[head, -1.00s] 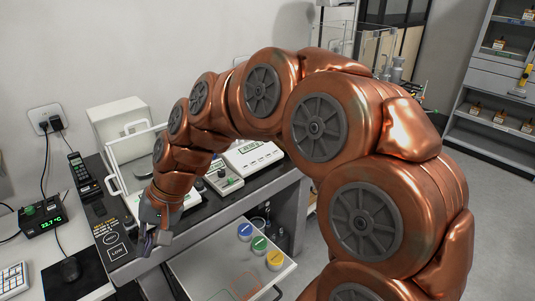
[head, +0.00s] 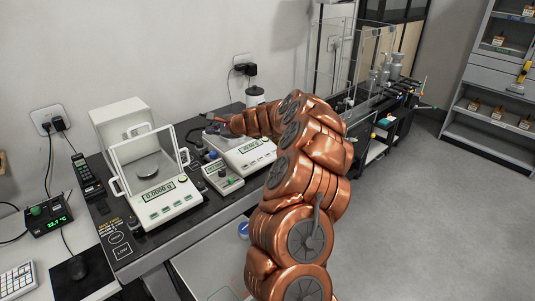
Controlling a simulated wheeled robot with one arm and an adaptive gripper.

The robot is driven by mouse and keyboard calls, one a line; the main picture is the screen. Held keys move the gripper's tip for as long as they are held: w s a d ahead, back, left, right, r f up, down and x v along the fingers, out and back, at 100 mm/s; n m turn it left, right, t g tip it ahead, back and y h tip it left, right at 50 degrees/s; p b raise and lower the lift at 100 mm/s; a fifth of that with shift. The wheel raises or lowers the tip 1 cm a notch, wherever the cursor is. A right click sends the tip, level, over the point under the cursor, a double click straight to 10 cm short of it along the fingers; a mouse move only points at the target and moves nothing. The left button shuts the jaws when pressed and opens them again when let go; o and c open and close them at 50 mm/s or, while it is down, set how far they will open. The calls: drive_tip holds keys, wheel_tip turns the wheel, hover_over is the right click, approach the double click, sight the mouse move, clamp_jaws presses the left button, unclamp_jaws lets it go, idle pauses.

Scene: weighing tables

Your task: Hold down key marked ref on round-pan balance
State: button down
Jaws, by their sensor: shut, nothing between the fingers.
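A white balance (head: 168,203) with a clear draft shield stands at the left of the dark bench; a round pan (head: 148,172) shows inside it. Its display reads about 0.0000 g, with green-marked keys on its front. A second, lower white balance (head: 250,153) stands to the right; its pan area is partly hidden by my gripper and arm. Key labels on both are too small to read, so I cannot tell which key is ref. My gripper (head: 211,131) is shut and empty, over the back left of the second balance; I cannot tell whether it touches anything.
A small instrument (head: 222,176) with a display and knobs sits between the balances. A handset (head: 85,172) stands at the bench's left. An open drawer (head: 205,262) juts out below the bench front. A clear-walled enclosure (head: 335,65) stands at the back right. Open floor lies right.

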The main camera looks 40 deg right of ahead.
drive_tip(key=s+d+f+m+h, duration=0.2)
drive_tip(key=d+f, duration=0.1)
drive_tip(key=d, duration=0.5)
drive_tip(key=s+d+f+m+h+p, duration=0.1)
drive_tip(key=s+d+f+m+h, duration=0.1)
drive_tip(key=d, duration=0.6)
drive_tip(key=s+d+f+m+h, duration=0.2)
drive_tip(key=d+f+m, duration=0.2)
drive_tip(key=d, duration=0.4)
drive_tip(key=shift+s+d+f+g+h, duration=0.15)
drive_tip(key=shift+s+f+g+h, duration=0.05)
drive_tip(key=shift+s+g+h, duration=0.1)
drive_tip(key=shift+f, duration=0.1)
drive_tip(key=b, duration=0.4)
hover_over(268, 155)
drive_tip(key=s, duration=0.2)
wheel_tip(268, 155, down, 7)
drive_tip(key=shift+w+f+b, duration=0.3)
drive_tip(key=shift+f+b, duration=0.3)
drive_tip(key=shift+b, duration=0.1)
drive_tip(key=shift+f, duration=0.1)
drive_tip(key=shift+w+f+b, duration=0.1)
drive_tip(key=shift+f+b, duration=0.15)
drive_tip(key=shift+b, duration=0.2)
